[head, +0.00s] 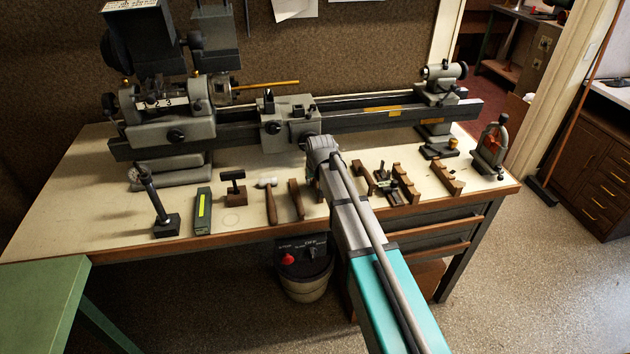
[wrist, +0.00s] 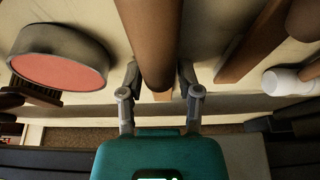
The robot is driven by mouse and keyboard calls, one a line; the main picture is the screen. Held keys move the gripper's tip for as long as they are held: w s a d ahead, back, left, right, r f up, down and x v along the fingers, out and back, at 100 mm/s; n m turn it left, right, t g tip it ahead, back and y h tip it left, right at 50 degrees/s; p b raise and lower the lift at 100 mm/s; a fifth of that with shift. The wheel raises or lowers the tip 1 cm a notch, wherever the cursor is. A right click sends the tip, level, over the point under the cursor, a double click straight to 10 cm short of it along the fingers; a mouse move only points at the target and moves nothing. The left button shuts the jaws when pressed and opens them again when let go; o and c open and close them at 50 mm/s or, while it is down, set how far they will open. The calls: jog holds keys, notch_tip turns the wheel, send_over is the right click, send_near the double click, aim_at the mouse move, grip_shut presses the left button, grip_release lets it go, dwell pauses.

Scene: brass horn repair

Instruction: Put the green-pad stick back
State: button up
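In the wrist view a thick brown wooden handle (wrist: 150,40) runs down from the top edge to between the two fingers of my gripper (wrist: 160,85). The fingers stand close on either side of its near end; I cannot tell whether they press on it. No green pad shows on this handle; its far end is out of view. In the head view my own arm hides my gripper at the bench. A small dark piece with a green patch (head: 387,186) lies by a notched wooden rack (head: 407,184) right of my arm.
A round grey piece with a red face (wrist: 60,72) is left in the wrist view. A white-headed mallet (head: 270,198), a wooden piece (head: 296,200) and a yellow-striped block (head: 203,212) are left of my arm. Another notched rack (head: 447,178) is right. A lathe (head: 290,120) spans the back.

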jog(key=shift+o, duration=1)
jog(key=shift+r, duration=0.15)
jog(key=p+v, duration=1.1)
jog(key=v, duration=0.1)
dwell(0.7)
